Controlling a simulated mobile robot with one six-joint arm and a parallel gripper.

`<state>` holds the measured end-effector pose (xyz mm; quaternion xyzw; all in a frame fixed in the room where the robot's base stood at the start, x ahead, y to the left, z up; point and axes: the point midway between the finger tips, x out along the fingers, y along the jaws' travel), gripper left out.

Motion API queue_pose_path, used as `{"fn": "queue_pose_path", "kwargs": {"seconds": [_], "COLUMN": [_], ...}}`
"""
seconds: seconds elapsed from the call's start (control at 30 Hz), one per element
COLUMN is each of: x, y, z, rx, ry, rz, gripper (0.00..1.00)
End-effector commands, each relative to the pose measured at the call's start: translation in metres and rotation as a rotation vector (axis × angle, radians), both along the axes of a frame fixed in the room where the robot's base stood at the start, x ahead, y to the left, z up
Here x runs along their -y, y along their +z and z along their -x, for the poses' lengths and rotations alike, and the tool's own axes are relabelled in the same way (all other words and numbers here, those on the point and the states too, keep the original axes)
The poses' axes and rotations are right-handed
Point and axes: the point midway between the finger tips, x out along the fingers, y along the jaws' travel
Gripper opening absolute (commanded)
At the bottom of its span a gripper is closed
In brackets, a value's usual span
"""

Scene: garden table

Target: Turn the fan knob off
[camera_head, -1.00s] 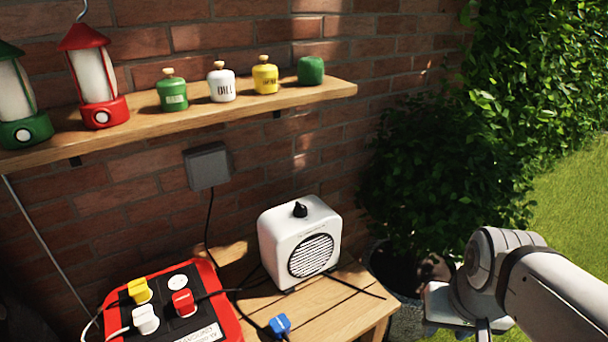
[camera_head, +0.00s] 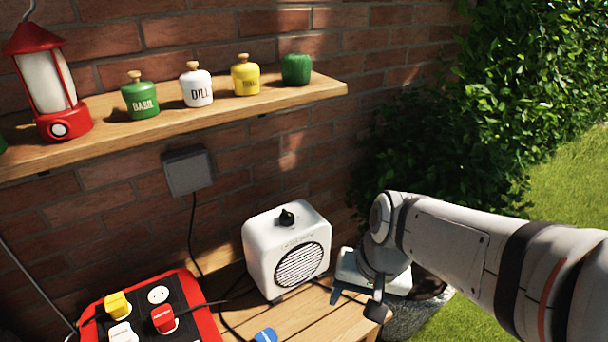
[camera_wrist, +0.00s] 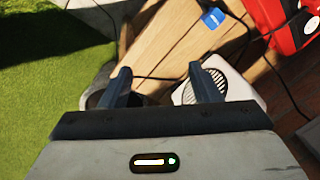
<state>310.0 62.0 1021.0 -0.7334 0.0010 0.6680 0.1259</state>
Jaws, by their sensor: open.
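The fan (camera_head: 287,250) is a white box with a round dark grille, standing on the wooden table against the brick wall. Its black knob (camera_head: 286,217) sits on top, near the middle. My gripper (camera_head: 354,299) is just to the right of the fan, lower than the knob, pointing down and apart from it. In the wrist view my gripper (camera_wrist: 160,83) is open and empty, with two dark fingers. The fan (camera_wrist: 224,79) shows there behind and beside the right finger, which covers part of it. The knob cannot be made out in the wrist view.
A red power strip (camera_head: 205,322) with coloured plugs lies at the lower left, cables running from it. A blue plug (camera_head: 265,335) lies before the fan. A wooden shelf (camera_head: 210,113) with jars and a red lantern (camera_head: 47,85) hangs above. A plant pot (camera_head: 432,303) stands right.

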Motion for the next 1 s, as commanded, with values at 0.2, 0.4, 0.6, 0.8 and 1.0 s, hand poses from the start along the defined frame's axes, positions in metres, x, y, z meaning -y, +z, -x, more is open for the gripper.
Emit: {"fn": "queue_pose_path", "kwargs": {"seconds": [0.2, 0.4, 0.6, 0.8, 1.0], "x": [-0.055, -0.089, -0.091, -0.074, -0.068], "y": [0.012, 0.021, 0.016, 0.000, -0.011], "z": [-0.035, -0.090, -0.157, -0.202, -0.218], "rx": [-0.260, -0.474, -0.638, -0.710, -0.727], "ry": [-0.361, -0.756, -1.167, -1.460, -1.566], "rz": [-0.376, -0.708, -0.993, -1.174, -1.236], "gripper": [0.56, 0.56, 0.56, 0.56, 0.56]}}
